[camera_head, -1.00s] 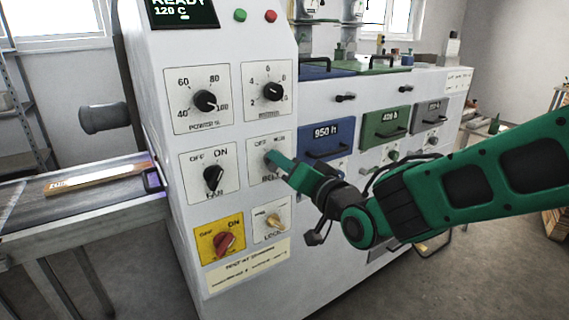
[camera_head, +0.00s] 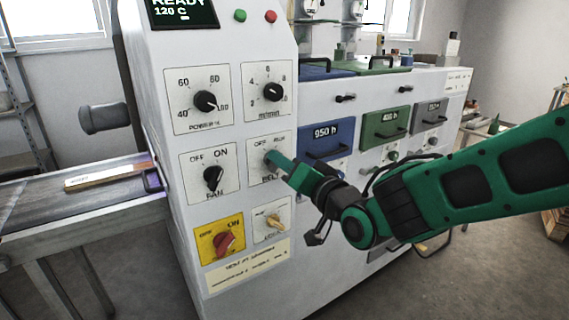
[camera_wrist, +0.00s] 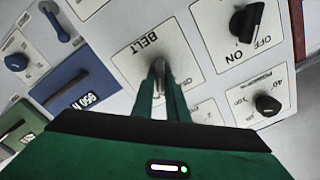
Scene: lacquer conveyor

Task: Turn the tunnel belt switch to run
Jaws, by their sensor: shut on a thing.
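The belt switch (camera_wrist: 158,70) is on a white plate marked BELT (camera_wrist: 155,50), with OFF and RUN printed above it in the head view. My gripper (camera_head: 277,163) is shut on its knob, and the wrist view shows both fingers (camera_wrist: 161,92) on either side of it. The fingers hide most of the knob in the head view, so I cannot tell which mark it points to.
The fan switch (camera_head: 213,178) is just left of the belt plate. A red knob on yellow (camera_head: 225,242) and a lock switch (camera_head: 274,221) sit below, dials above. A wooden plank (camera_head: 105,177) lies on the conveyor (camera_head: 40,212) at left. Drawers with handles (camera_head: 325,150) are at right.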

